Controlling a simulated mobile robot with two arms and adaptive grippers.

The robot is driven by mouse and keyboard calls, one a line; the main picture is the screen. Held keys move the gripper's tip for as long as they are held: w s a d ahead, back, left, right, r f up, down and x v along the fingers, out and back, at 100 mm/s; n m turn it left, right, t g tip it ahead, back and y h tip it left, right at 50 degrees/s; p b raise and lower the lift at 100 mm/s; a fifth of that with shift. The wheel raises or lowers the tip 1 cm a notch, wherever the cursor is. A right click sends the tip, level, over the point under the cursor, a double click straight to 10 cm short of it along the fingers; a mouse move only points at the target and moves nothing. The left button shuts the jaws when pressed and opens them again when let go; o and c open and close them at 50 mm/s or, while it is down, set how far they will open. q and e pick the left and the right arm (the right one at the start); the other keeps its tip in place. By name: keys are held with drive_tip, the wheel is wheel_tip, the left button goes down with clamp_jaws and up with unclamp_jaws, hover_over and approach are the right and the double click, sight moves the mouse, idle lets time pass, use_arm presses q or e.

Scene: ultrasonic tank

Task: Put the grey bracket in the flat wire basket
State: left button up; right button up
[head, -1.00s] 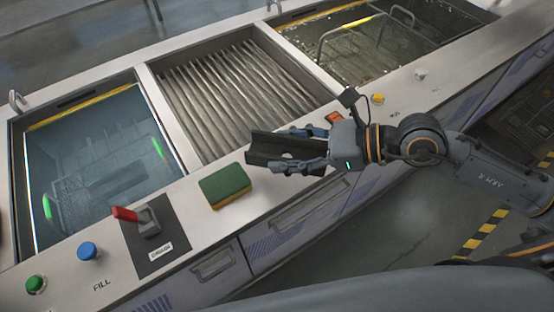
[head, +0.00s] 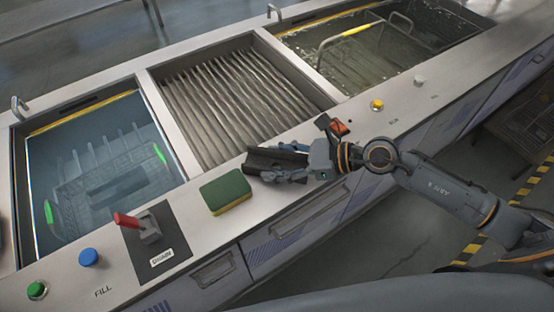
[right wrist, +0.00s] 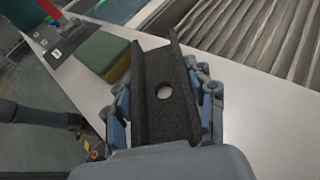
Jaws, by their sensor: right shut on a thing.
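The grey bracket (head: 276,160) is a dark channel-shaped piece with a round hole in its web. My right gripper (head: 280,168) is shut on it, over the front counter edge of the middle bay. In the right wrist view the bracket (right wrist: 165,112) lies lengthwise between the two blue-padded fingers (right wrist: 164,115). A wire basket with raised handles (head: 345,48) sits in the right tank. A flat, rack-like wire shape (head: 85,190) shows blurred under water in the left tank, with a dark bar-like patch in it. My left gripper is not in view.
A green and yellow sponge (head: 226,192) lies on the counter, left of the bracket. A red drain lever (head: 140,226), blue button (head: 88,252) and yellow button (head: 377,105) stand along the front. The middle bay (head: 225,95) has a ribbed, empty surface.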

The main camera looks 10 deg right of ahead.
drive_tip(key=shift+f, duration=0.1)
drive_tip(key=o, duration=1.5)
